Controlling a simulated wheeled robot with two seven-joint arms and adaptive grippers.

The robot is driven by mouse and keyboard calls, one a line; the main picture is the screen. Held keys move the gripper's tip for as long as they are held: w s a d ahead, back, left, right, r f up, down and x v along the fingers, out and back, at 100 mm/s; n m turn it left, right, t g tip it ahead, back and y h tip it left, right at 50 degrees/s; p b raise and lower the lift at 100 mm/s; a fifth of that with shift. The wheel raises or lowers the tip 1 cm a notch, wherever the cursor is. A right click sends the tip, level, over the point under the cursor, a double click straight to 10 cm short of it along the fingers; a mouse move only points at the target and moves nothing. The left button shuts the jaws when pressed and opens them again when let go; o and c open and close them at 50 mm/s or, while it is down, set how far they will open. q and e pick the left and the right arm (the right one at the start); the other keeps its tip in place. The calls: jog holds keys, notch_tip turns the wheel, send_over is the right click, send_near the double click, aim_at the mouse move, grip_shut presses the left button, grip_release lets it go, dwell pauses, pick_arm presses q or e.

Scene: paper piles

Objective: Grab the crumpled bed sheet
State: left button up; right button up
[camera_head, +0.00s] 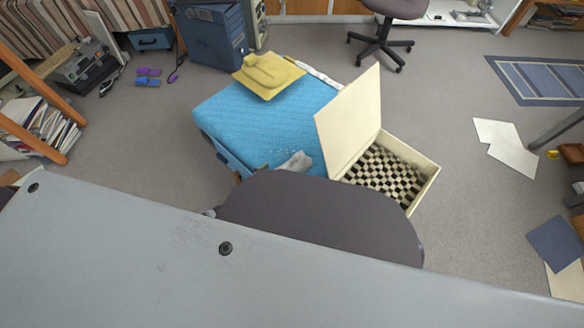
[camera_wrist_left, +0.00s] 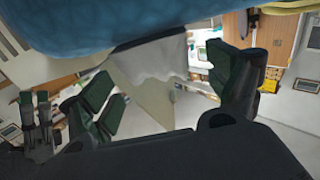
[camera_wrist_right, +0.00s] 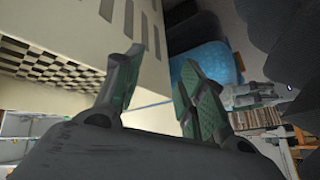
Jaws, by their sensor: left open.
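A small grey-white crumpled cloth (camera_head: 296,162), which looks like the bed sheet, lies at the near edge of the blue padded block (camera_head: 262,122) in the head view. In the left wrist view a pale grey-white cloth (camera_wrist_left: 155,55) hangs against the blue surface (camera_wrist_left: 110,22), beyond the fingers. My left gripper (camera_wrist_left: 165,95) is open, with nothing between its fingertips. My right gripper (camera_wrist_right: 162,88) is parted and empty, in front of the cream box (camera_wrist_right: 110,35). I cannot make out either gripper clearly in the head view.
A cream box (camera_head: 430,172) with checkered lining and raised lid stands right of the blue block. A yellow folded item (camera_head: 268,75) lies on the block's far end. A dark rounded seat-like shape (camera_head: 320,215) and a grey surface (camera_head: 130,250) fill the foreground.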

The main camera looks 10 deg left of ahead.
aim_at(284, 172)
pick_arm(q)
jog(key=shift+w+d, duration=0.2)
jog(key=shift+w, duration=0.15)
jog(key=shift+w+d+f+b, duration=0.1)
jog(key=shift+w+d+b, duration=0.1)
jog(key=shift+w+b, duration=0.15)
jog(key=shift+b+x, duration=0.55)
jog(key=shift+x, duration=0.75)
jog(key=shift+d, duration=0.1)
pick_arm(e)
jog(key=f, duration=0.3)
jog(key=shift+s+a, duration=0.15)
jog(key=shift+a, duration=0.1)
pick_arm(q)
jog(key=c, duration=1.1)
